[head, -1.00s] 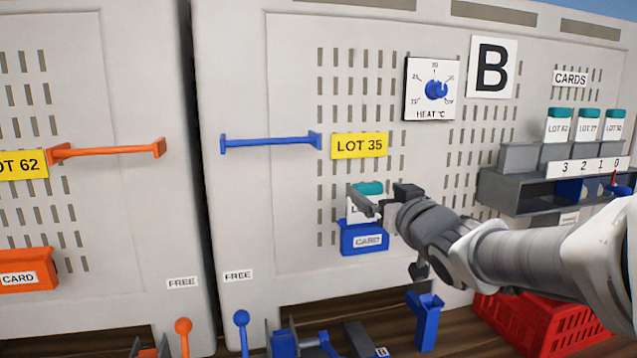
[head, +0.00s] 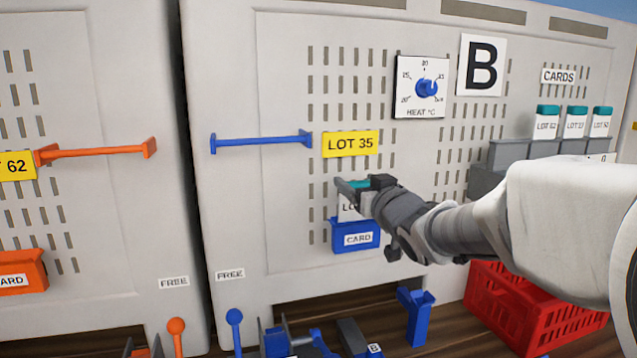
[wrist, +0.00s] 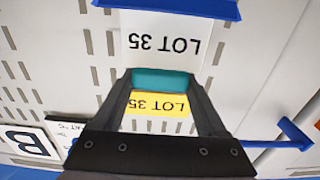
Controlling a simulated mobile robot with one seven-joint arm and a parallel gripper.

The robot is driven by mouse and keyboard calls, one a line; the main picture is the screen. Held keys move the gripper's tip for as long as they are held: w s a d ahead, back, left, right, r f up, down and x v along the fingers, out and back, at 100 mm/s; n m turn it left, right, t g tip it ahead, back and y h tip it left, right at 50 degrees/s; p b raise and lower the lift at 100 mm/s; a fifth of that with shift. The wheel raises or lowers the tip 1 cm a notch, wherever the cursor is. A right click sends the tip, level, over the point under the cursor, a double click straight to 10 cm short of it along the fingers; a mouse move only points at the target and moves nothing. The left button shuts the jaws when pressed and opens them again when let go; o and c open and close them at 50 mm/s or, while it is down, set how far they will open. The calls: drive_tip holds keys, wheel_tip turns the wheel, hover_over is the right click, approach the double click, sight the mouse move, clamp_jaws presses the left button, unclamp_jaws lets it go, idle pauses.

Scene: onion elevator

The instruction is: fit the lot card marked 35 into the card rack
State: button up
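The lot card marked 35 (head: 347,208) is white with a teal top and stands upright in the blue card pocket (head: 356,246) below the yellow LOT 35 sign (head: 350,144). My gripper (head: 356,183) is at its top, hiding part of its face. In the wrist view the card (wrist: 165,42) appears upside down, its lower end inside the blue pocket (wrist: 185,6). The fingers (wrist: 164,85) flank the teal top with no visible gap. The card rack (head: 487,182), under the CARDS label at the right, holds several other teal-topped cards and is partly hidden by my arm.
A blue bar handle (head: 262,142) sticks out left of the sign. A heat dial (head: 424,88) is above right. A red crate (head: 530,305) and a blue bracket (head: 416,315) stand below. The panel between handle and pocket is clear.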

drive_tip(key=c, duration=0.7)
drive_tip(key=shift+o, duration=0.2)
drive_tip(key=shift+r+p, duration=3.5)
drive_tip(key=shift+r, duration=1.05)
drive_tip(key=shift+s, duration=0.1)
